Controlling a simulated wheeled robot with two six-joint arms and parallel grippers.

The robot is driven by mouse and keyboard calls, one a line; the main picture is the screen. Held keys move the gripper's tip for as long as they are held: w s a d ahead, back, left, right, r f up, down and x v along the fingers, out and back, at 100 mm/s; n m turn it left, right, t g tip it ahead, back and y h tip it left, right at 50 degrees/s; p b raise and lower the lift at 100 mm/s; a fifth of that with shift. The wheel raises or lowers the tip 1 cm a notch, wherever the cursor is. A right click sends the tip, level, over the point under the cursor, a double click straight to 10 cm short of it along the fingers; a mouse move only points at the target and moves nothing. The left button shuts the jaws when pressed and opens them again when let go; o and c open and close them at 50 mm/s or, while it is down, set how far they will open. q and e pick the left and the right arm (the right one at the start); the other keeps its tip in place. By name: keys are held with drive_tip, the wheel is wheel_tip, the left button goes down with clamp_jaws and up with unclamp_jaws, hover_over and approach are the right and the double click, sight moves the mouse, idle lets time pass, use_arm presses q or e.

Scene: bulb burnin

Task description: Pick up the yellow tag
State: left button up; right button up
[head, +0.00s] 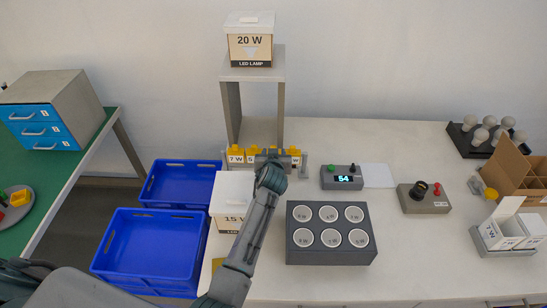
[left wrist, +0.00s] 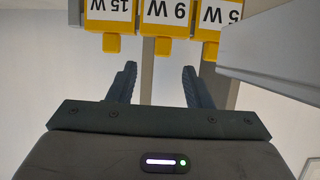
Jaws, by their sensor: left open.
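A row of yellow tags with white labels hangs on a small rack (head: 306,172) on the white table. The 7 W tag (head: 236,155) is at the left end, and my arm and gripper hide part of the row. My left gripper (head: 272,165) is open and empty in front of the rack's middle. In the left wrist view the tags appear upside down: 15 W (left wrist: 108,14), 9 W (left wrist: 166,15) and 5 W (left wrist: 218,14). The open fingers (left wrist: 159,72) point towards the 9 W tag's yellow tab (left wrist: 163,46), apart from it. My right gripper is not seen.
A grey stand (head: 231,105) holding a 20 W box (head: 250,40) rises behind the rack. A 15 W box (head: 231,188) is left of my arm. A dark socket block (head: 331,256) and a display box reading 54 (head: 342,183) are to the right. Blue crates (head: 150,247) are at left.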

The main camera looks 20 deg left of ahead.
use_arm(q)
drive_tip(key=b+x, duration=0.1)
drive_tip(key=x, duration=0.1)
drive_tip(key=b+x, duration=0.2)
drive_tip(key=x, duration=0.1)
drive_tip(key=shift+w+a+f, duration=0.15)
drive_tip(key=shift+f, duration=0.35)
drive_tip(key=shift+r, duration=0.1)
drive_tip(key=c, duration=0.6)
clamp_jaws()
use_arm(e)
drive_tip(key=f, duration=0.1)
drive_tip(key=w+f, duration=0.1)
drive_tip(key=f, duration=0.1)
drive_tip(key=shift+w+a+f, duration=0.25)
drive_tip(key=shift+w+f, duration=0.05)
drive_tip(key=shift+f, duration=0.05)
